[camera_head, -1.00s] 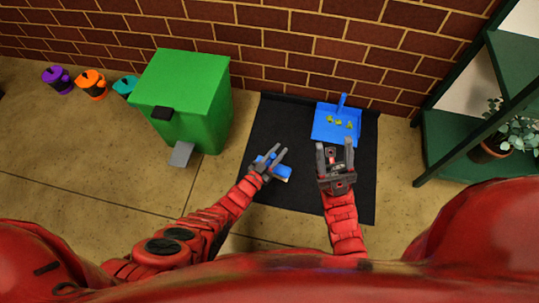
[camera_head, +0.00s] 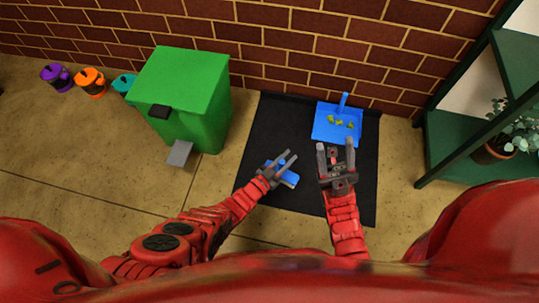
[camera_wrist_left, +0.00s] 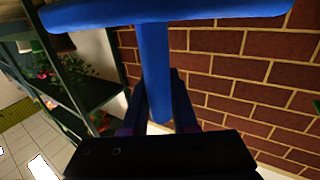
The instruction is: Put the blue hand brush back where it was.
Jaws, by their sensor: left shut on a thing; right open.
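The blue hand brush (camera_head: 290,179) is in my left gripper (camera_head: 284,160), above the dark mat (camera_head: 275,125). In the left wrist view the fingers close on the brush's blue handle (camera_wrist_left: 157,75), and its wide blue head (camera_wrist_left: 215,10) crosses the top of the picture. The bristles are hard to make out. My right gripper (camera_head: 335,150) is open and empty, over the mat just in front of the blue dustpan (camera_head: 322,133). The dustpan lies near the wall with several yellow-green bits in it.
A green pedal bin (camera_head: 190,95) stands left of the mat. Purple, orange and teal containers (camera_head: 92,82) line the brick wall farther left. A dark green shelf (camera_head: 450,140) with a potted plant (camera_head: 505,140) stands at the right. The mat's left part is clear.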

